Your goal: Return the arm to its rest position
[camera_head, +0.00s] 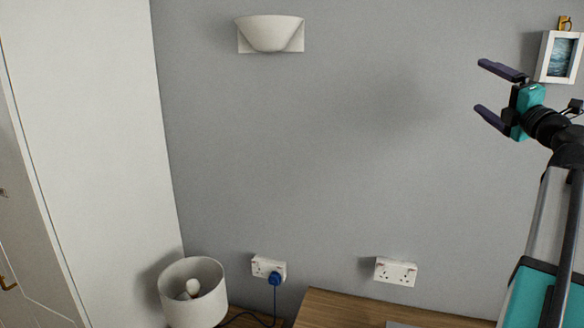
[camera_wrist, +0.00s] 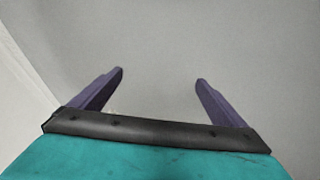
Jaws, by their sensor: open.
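My gripper (camera_head: 484,86) is at the upper right of the head view, raised in front of the grey wall. Its two dark purple fingers point left and stand apart with nothing between them. My arm reaches up to it from the lower right edge. In the wrist view my gripper (camera_wrist: 160,76) shows both fingers spread wide, with only plain grey wall beyond them.
A framed picture (camera_head: 560,57) hangs close behind my gripper. A white wall lamp (camera_head: 270,33) is at the top. A lampshade (camera_head: 192,295), a socket with a blue plug (camera_head: 275,279), another socket (camera_head: 396,271) and a wooden surface (camera_head: 345,308) are low down. The mid-wall is clear.

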